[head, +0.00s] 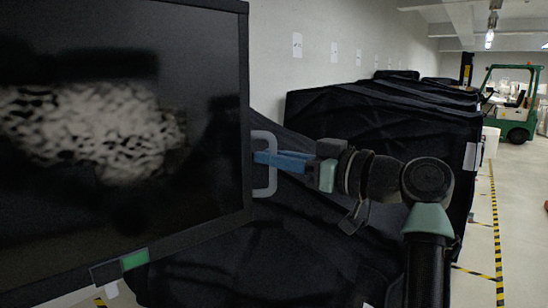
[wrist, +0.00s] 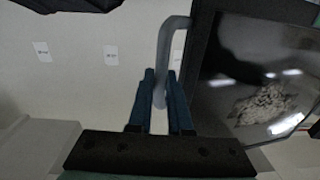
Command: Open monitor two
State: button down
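A large dark monitor (head: 120,215) in a black frame fills the left of the head view, its screen showing a mottled grey-white patch. Its screen also shows in the wrist view (wrist: 265,75), at the right. A grey D-shaped handle (head: 270,186) stands out from the monitor's right edge. My gripper (head: 257,158) reaches it from the right with blue fingers. In the wrist view the handle bar (wrist: 165,45) runs down between the two fingertips (wrist: 161,75) and fills the gap between them. The gripper looks shut on the handle.
Carts under black covers (head: 385,120) stand behind and right of my arm along the wall. A green forklift (head: 515,105) is parked at the far right. Yellow-black tape (head: 496,235) marks the floor, with open aisle to its right. A small green label (head: 134,260) sits under the screen.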

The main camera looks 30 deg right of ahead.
jog(key=c, duration=0.8)
grip_release()
jog(key=shift+w+f, duration=0.1)
jog(key=shift+c, duration=0.2)
jog(key=b+v, duration=0.2)
jog(key=v, duration=1.1)
jog(key=shift+b, duration=0.3)
